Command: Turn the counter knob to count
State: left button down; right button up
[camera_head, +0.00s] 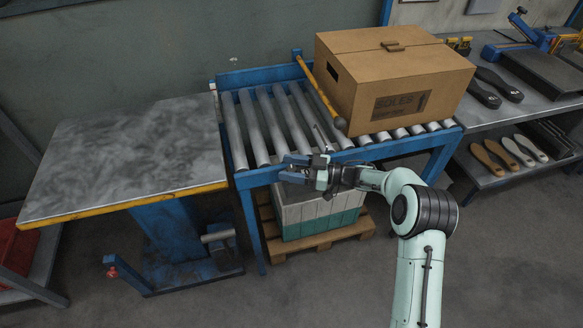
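My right gripper (288,168) is at the front rail of the blue roller conveyor (370,152), below and left of the cardboard box. Its two dark fingers point left and look apart, with no object clearly seen between them. I cannot make out a counter or its knob; the fingers and wrist cover part of the front rail. My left gripper is not in view.
A grey-topped table (130,155) stands left. A grey-green crate (318,215) lies on a pallet below. A bench with soles (497,85) stands right.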

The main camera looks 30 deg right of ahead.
jog(key=shift+d, duration=0.1)
jog(key=v, duration=1.3)
jog(key=shift+p, duration=0.35)
jog(key=shift+s, duration=0.1)
